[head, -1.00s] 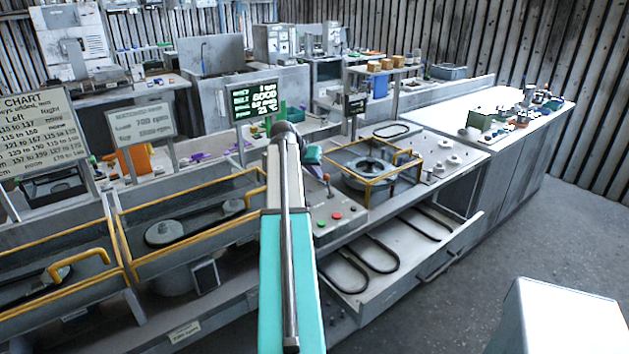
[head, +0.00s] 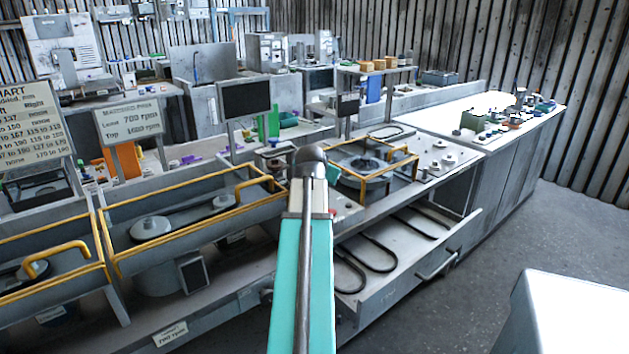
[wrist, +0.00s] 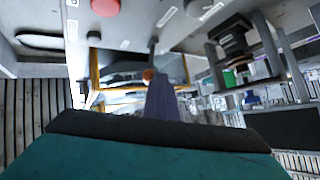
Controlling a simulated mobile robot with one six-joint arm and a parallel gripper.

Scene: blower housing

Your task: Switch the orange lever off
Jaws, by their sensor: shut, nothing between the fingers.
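The lever (wrist: 149,74) shows in the wrist view as a small orange knob on a dark stem, which comes from the grey control panel (wrist: 115,32). My gripper (wrist: 160,82) is shut and empty. Its fingertips are right at the knob in the picture; I cannot tell whether they touch. In the head view my arm hides the lever, and only a teal bit of my gripper shows beside the arm's end. The display screen (head: 246,98) above the bench is dark.
A yellow-railed housing (head: 370,165) stands just right of my arm, and yellow-railed belt bays (head: 190,215) lie to its left. An open drawer (head: 400,255) with black belts juts out at the front. A red button (wrist: 105,7) is on the panel.

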